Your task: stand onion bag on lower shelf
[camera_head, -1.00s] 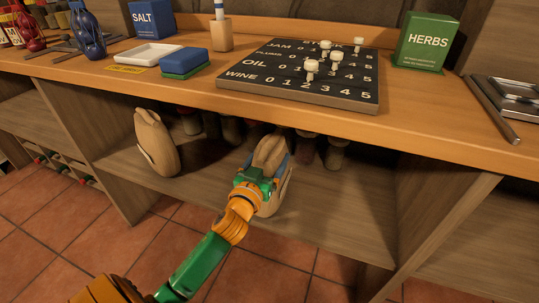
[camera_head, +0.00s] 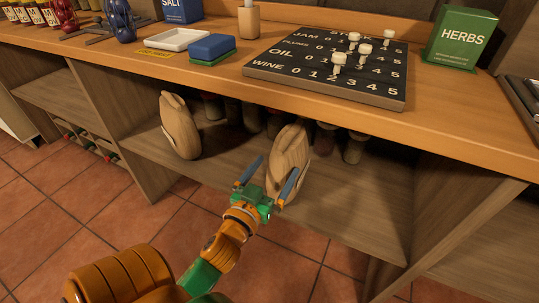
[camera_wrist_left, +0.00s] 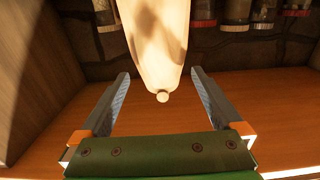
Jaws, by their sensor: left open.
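A tan, tapered bag (camera_head: 291,150), which I take as the onion bag, stands nearly upright on the lower shelf (camera_head: 345,205); no label shows. In the left wrist view the bag (camera_wrist_left: 158,38) rises beyond and between the fingers, with a small pale knob at its near end. My left gripper (camera_head: 279,165) is open in front of the bag, one finger on each side. In the left wrist view the gripper (camera_wrist_left: 160,75) shows gaps on both sides of the bag. My right gripper is not in view.
A similar tan bag (camera_head: 180,127) stands to the left on the same shelf. Several dark jars (camera_head: 325,138) line the back. The counter (camera_head: 215,80) overhangs the shelf, and an upright panel (camera_head: 465,215) bounds it at right. Shelf right of the bag is clear.

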